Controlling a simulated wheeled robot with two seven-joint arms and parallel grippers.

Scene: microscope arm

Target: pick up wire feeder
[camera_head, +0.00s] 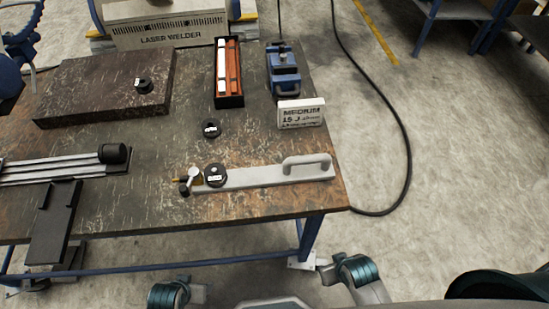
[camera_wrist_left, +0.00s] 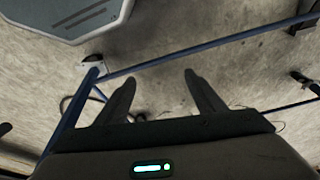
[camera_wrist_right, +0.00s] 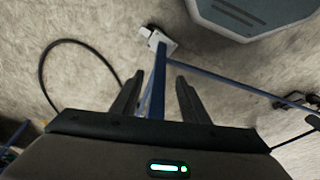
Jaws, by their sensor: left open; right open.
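A long light grey bar (camera_head: 255,178) with a raised loop handle (camera_head: 307,160) lies along the table's front right edge. A black round piece (camera_head: 215,175) and a small brass and white fitting (camera_head: 190,178) sit at its left end. It may be the wire feeder, but I cannot tell for certain. My left gripper (camera_wrist_left: 160,78) is open and empty, with floor and blue table legs beyond it. My right gripper (camera_wrist_right: 160,75) is open and empty, with a blue leg behind its fingers. Neither gripper's fingers show in the head view, and neither touches the bar.
On the worn table (camera_head: 150,205) are a dark slab (camera_head: 105,90), a black tray of rods (camera_head: 229,75), a blue vise (camera_head: 284,68), a white label sign (camera_head: 301,113), a black puck (camera_head: 211,128) and a railed device (camera_head: 60,172). A cable (camera_head: 405,130) lies right.

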